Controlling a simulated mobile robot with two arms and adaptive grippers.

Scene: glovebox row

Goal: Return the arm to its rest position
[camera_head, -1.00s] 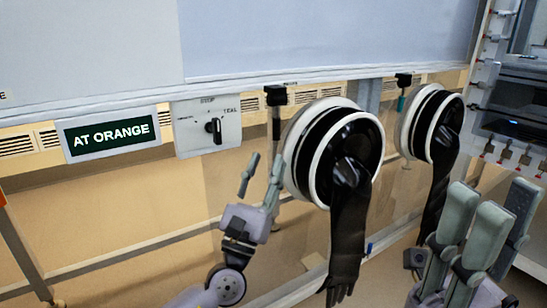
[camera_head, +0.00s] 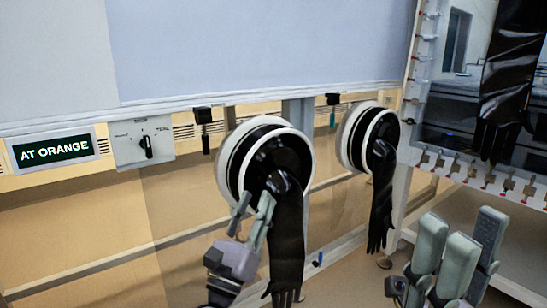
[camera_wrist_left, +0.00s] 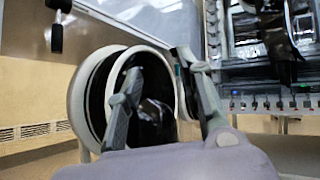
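My left gripper (camera_head: 252,203) is in front of the lower left part of the nearer glove port (camera_head: 235,165), beside its hanging black glove (camera_head: 287,235). The left forearm runs off the bottom edge.
A second glove port (camera_head: 350,140) with a hanging glove (camera_head: 381,205) is further right. A clamped window frame (camera_head: 408,115) is at right. Floor shows below the ports.

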